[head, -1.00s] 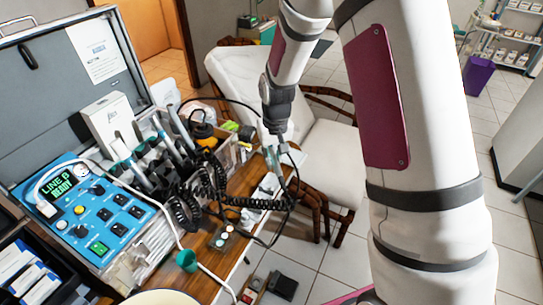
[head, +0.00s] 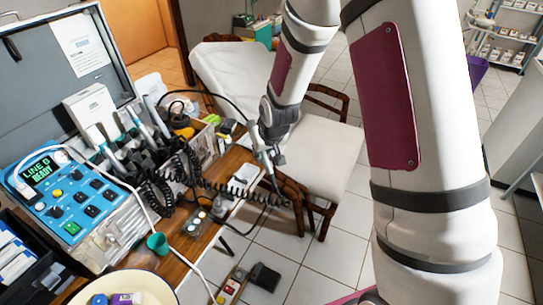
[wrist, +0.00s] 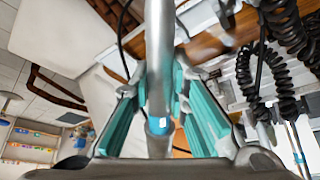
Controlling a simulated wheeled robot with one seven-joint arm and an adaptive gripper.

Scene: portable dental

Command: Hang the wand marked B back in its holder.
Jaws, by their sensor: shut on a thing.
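My gripper (head: 271,152) is to the right of the blue control unit, above the table's right edge. Its teal-padded fingers are shut on a slim silver wand (wrist: 160,45) with a blue band; no letter on it is readable. The wand also shows at the gripper in the head view (head: 262,143). The holder (head: 140,158) is a dark row beside the control unit (head: 65,195), left of my gripper and apart from it. Several other wands (head: 110,150) stand in it. Its free slot cannot be made out. The unit's screen reads "LINE B READY".
Black coiled cords (head: 215,188) hang from the holder, one running towards my gripper. A cream chair (head: 325,150) stands beyond the table. An open grey case lid (head: 60,75) rises behind the unit.

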